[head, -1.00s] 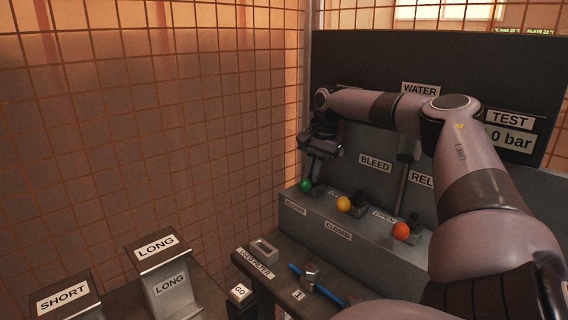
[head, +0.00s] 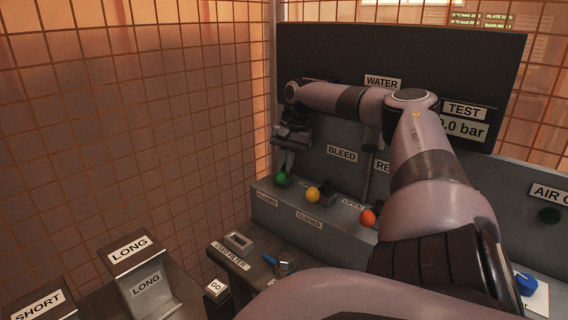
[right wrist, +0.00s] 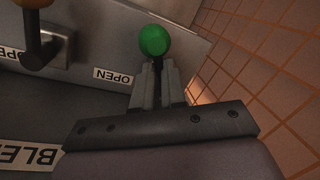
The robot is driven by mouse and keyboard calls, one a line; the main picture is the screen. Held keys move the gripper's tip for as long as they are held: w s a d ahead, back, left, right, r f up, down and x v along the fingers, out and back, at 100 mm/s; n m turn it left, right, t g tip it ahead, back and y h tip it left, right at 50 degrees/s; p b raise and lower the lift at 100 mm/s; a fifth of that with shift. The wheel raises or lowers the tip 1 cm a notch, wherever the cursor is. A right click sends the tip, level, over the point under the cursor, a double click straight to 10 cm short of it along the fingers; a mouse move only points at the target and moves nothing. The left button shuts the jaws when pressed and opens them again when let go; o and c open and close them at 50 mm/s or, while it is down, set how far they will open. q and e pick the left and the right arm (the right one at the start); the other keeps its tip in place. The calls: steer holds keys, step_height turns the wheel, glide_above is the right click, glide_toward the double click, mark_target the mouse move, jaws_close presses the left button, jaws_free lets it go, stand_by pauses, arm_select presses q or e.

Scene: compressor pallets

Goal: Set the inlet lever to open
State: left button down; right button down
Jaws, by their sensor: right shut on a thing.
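A lever with a green ball knob (head: 281,179) stands at the left end of the grey lever bench (head: 345,229). I take it to be the inlet lever; its name plate does not show. My right gripper (head: 286,165) reaches down to it and is shut on the lever just behind the knob. In the right wrist view the green knob (right wrist: 154,40) sticks out past the fingertips (right wrist: 156,66), with an OPEN label (right wrist: 113,76) beside the fingers. The lever's pivot is hidden. My left gripper is not in view.
A yellow-knobbed lever (head: 312,195) and an orange-knobbed lever (head: 368,217) stand to the right. A dark panel (head: 400,60) rises behind, and a mesh fence (head: 120,130) stands close on the left. LONG and SHORT holders (head: 130,251) are at front left.

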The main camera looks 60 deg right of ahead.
steer(key=c, duration=1.2)
jaws_free()
steer(key=shift+r, duration=0.1)
step_height(320, 180, up, 20)
steer(key=p, duration=0.3)
